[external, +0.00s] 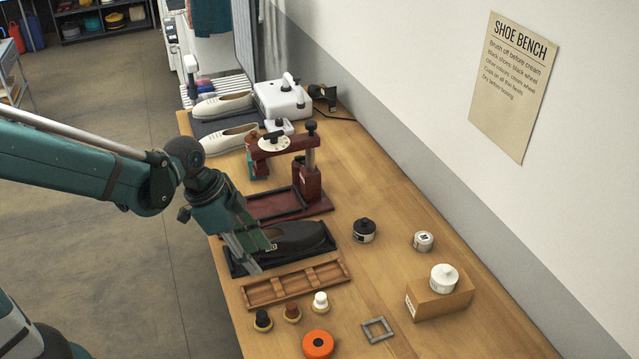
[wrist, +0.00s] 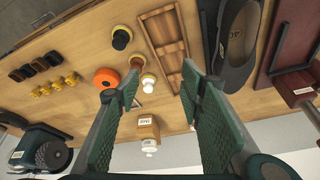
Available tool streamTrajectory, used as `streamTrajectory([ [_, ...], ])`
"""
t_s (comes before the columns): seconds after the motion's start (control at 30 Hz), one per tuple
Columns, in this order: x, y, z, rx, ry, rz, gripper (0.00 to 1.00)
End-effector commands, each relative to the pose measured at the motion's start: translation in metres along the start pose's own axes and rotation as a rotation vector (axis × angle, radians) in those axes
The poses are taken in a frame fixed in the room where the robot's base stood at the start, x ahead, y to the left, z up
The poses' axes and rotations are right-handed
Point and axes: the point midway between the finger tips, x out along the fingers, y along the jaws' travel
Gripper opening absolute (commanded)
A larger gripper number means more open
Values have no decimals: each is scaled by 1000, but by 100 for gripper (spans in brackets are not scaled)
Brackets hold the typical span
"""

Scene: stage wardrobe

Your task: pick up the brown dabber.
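The brown dabber (external: 291,312) stands upright on the bench in the external view, between a black dabber (external: 262,319) and a white dabber (external: 320,301). In the wrist view the brown dabber (wrist: 136,62) shows beyond the tip of the left finger, with the black dabber (wrist: 121,38) and white dabber (wrist: 147,86) on either side. My gripper (external: 259,250) is above the bench, near the dark shoe in its tray and behind the wooden divided tray. In the wrist view my gripper (wrist: 161,84) is open, its fingers wide apart with nothing held.
The divided wooden tray (external: 262,293) lies between the dabbers and the dark shoe (external: 300,238). An orange round tin (external: 318,344) and a grey square frame (external: 378,330) lie near the dabbers. A wooden box (external: 440,301) with a white jar stands right. A red press (external: 306,180) stands behind.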

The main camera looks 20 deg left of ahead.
Motion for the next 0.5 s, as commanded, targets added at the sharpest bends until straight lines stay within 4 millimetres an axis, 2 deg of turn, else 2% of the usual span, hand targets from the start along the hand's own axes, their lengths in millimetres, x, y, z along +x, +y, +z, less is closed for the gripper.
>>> streamTrajectory([
  [0.3, 45, 23, -22, 229, 10, 113, 38],
  [0.5, 65, 36, -31, 336, 22, 165, 38],
])
